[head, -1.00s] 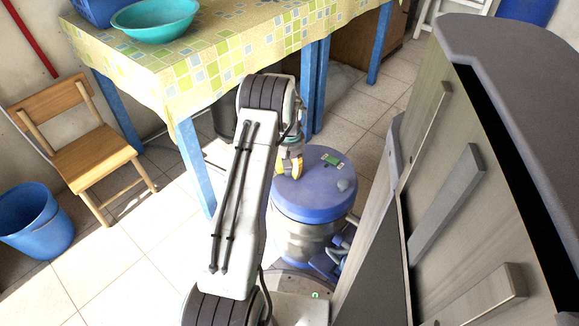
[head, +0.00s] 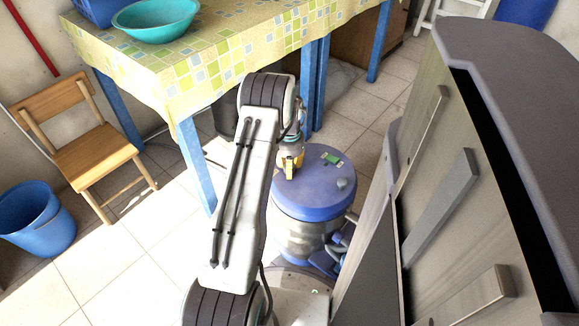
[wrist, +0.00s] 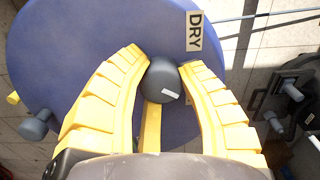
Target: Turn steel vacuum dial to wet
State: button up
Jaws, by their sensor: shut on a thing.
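The steel vacuum (head: 303,238) stands on the floor with a round blue lid (head: 315,195), right of my arm. In the wrist view the lid (wrist: 75,50) fills the upper left. A dark grey dial (wrist: 163,75) with a small white mark sits between the yellow fingertips of my gripper (wrist: 165,58). The gripper is shut on the dial, one finger on each side. A "DRY" label (wrist: 194,32) lies on the lid, up and right of the dial. No "WET" label can be read. In the head view my gripper (head: 290,165) is at the lid's left side, partly hidden by my arm.
A table with a checked cloth (head: 215,65) and blue legs stands behind and left of the vacuum. A grey cabinet (head: 470,190) is close on the right. A wooden chair (head: 92,155) and blue bucket (head: 37,220) are at the left. Tiled floor is clear between them.

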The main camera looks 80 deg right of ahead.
jog(key=shift+a+f, duration=0.25)
jog(key=shift+a, duration=0.1)
jog(key=shift+w, duration=0.1)
jog(key=o, duration=1.2)
jog(key=shift+d+r, duration=0.15)
jog(key=shift+d+r, duration=0.1)
jog(key=shift+r, duration=0.25)
notch_tip(320, 180, up, 11)
jog(key=shift+r, duration=0.15)
